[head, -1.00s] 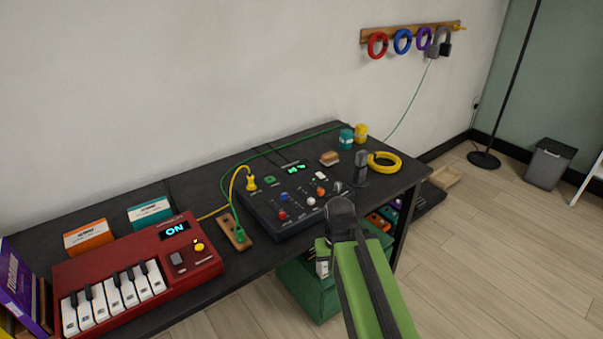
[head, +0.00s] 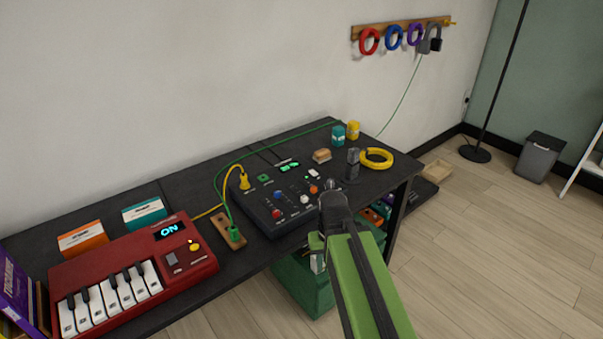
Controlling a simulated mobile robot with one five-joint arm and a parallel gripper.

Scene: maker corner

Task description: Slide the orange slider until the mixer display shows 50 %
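The dark mixer (head: 262,213) lies on the black bench. Its small display (head: 289,166) glows green at the back, but the reading is too small to make out. My green and dark arm reaches in from the lower right. My gripper (head: 331,186) is over the mixer's right edge, just right of the orange slider. Its fingers are small and dark, so their opening and any contact are unclear.
A black upright object (head: 352,163) and a yellow ring (head: 376,158) are right of the mixer. A red keyboard (head: 205,262) and a wooden strip (head: 225,228) with a green plug are left. Green and yellow cables run over the bench.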

